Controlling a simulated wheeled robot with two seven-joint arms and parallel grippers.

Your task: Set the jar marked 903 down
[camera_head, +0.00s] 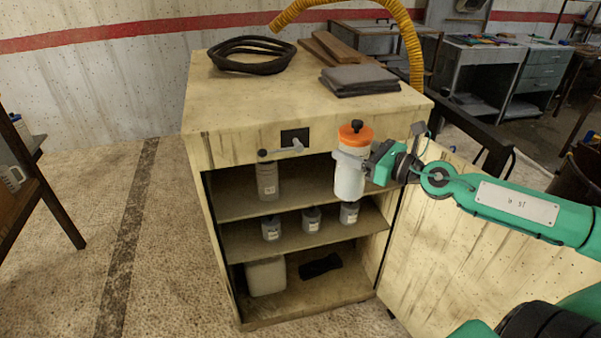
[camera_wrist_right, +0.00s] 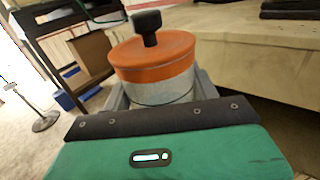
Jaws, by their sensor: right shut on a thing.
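A white jar (camera_head: 350,178) with an orange lid and a black knob is upright in my right gripper (camera_head: 352,161), in front of the open cabinet (camera_head: 196,215). The gripper is shut around the jar just below the lid. The jar hides part of the cabinet's right side. In the right wrist view the orange lid (camera_wrist_right: 153,57) and the pale jar body (camera_wrist_right: 165,91) sit between the fingers. No number on the jar can be read. My left gripper is not in view.
A grey bottle (camera_head: 267,182) stands on the upper shelf, and several small jars (camera_head: 311,219) on the middle one.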

